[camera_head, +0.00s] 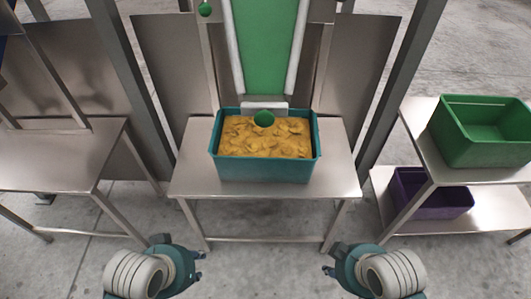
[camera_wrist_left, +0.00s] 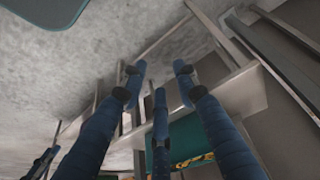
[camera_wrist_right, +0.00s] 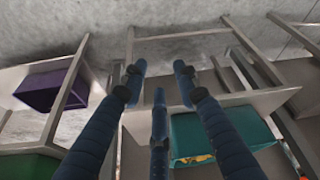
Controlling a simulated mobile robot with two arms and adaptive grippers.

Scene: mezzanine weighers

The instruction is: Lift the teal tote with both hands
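The teal tote (camera_head: 265,168) stands on the middle steel table in the head view, filled with yellow-brown chip-like pieces (camera_head: 262,138). A small green round thing sits at its back rim. My left gripper (camera_head: 198,265) is low in front of the table, left of the tote and apart from it. My right gripper (camera_head: 330,262) is low in front, to the right, also apart. The wrist views show the fingers of the left gripper (camera_wrist_left: 158,85) and right gripper (camera_wrist_right: 160,85) spread with nothing between them. The tote also shows in the right wrist view (camera_wrist_right: 225,130).
The middle steel table (camera_head: 335,180) has bare top on both sides of the tote. A green conveyor (camera_head: 265,45) slopes down behind it between grey posts. A right-hand rack holds a green tote (camera_head: 470,150) above a purple tote (camera_head: 440,205). An empty steel table (camera_head: 60,160) stands left.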

